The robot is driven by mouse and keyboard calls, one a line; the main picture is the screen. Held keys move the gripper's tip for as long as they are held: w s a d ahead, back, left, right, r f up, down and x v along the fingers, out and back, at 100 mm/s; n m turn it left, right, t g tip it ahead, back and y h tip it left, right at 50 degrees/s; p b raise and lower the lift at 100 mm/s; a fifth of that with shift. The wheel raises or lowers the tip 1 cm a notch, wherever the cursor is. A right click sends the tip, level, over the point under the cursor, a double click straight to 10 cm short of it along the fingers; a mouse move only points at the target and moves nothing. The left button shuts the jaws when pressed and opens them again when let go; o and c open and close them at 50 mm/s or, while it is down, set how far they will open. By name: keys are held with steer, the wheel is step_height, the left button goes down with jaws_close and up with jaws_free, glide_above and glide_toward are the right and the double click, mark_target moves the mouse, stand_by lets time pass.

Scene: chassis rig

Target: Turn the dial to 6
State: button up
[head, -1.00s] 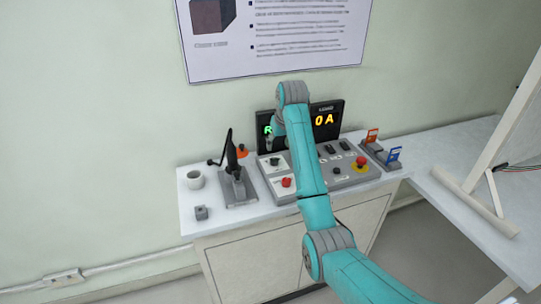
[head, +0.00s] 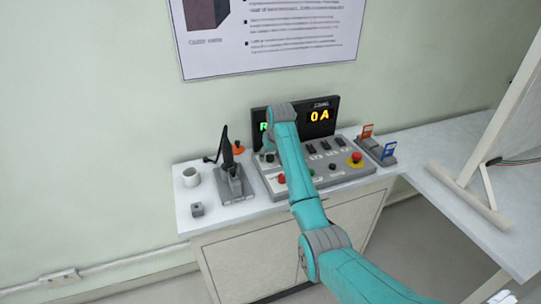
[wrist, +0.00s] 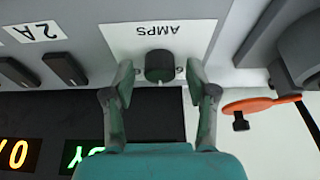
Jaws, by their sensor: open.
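The dial (wrist: 160,67) is a dark round knob on a white plate (wrist: 190,40) marked AMPS, upside down in the wrist view. Small marks flank it, partly covered by my fingers. My gripper (wrist: 161,78) is open, with one finger on each side of the dial and a gap showing on both sides. I cannot tell the dial's exact setting. In the head view my arm covers most of the dial area. The display (head: 320,116) reads 0 A in orange, with a partly hidden green word to its left.
The control panel (head: 335,173) also carries dark switches, a red button (head: 281,178) and a red mushroom button (head: 355,158) on yellow. To its left stand a black lever on a grey base (head: 232,187), a white mug (head: 190,177) and a small grey block (head: 197,209). An orange part (wrist: 262,105) lies close right of my fingers.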

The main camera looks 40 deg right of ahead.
jaws_close()
steer(key=shift+n, duration=0.3)
steer(key=n+y, duration=0.1)
steer(key=n, duration=0.2)
steer(key=shift+d+y, duration=0.1)
steer(key=shift+y, duration=0.2)
steer(key=n, duration=0.2)
steer(key=n+y, duration=0.1)
steer(key=n, duration=0.2)
steer(key=shift+y, duration=0.3)
jaws_free()
